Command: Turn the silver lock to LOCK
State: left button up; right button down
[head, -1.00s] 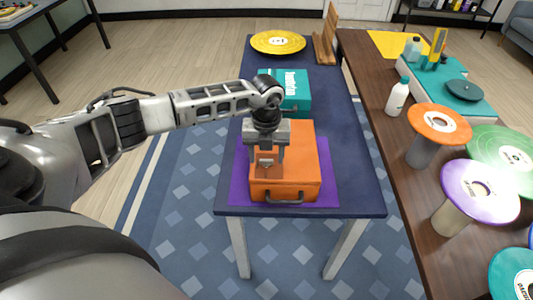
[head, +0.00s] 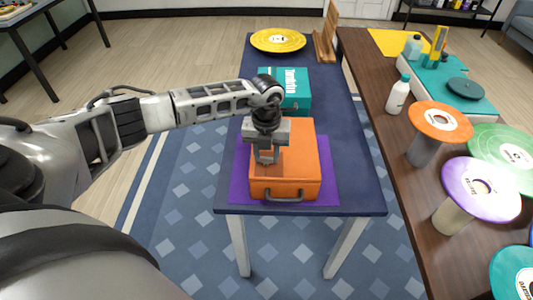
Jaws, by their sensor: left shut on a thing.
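An orange case (head: 303,160) with a dark front handle (head: 285,198) lies on a purple mat (head: 328,190) on the dark blue table. My left gripper (head: 266,157) points down at the left part of the case's top. Its fingers are close together, shut on a small part there, which I take to be the silver lock. The lock itself is hidden by the fingers, so its turn position and any LOCK marking cannot be read. My right gripper is not in view.
A teal case (head: 292,88) lies behind the orange one, with a yellow disc (head: 278,41) and a wooden stand (head: 326,40) farther back. On the brown table at right stand a white bottle (head: 397,96) and several discs on stands. The blue table's right side is clear.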

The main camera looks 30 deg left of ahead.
pick_arm(q)
jog(key=m+b, duration=0.1)
jog(key=m, duration=0.2)
jog(key=shift+f+b, duration=0.1)
jog(key=shift+b, duration=0.2)
jog(key=shift+m+b, duration=0.5)
jog(key=shift+m, duration=0.5)
jog(key=m+b, duration=0.2)
jog(key=m, duration=0.3)
jog(key=shift+b, duration=0.4)
jog(key=m+b, duration=0.1)
jog(key=m, duration=0.2)
jog(key=shift+w, duration=0.1)
jog(key=m+b, duration=0.1)
jog(key=m, duration=0.1)
jog(key=shift+m+b, duration=0.3)
jog(key=shift+m, duration=0.7)
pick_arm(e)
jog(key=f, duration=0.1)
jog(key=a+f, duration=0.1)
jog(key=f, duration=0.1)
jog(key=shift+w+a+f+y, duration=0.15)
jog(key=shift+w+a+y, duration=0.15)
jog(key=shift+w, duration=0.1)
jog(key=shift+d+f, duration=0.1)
pick_arm(q)
jog(key=o, duration=1)
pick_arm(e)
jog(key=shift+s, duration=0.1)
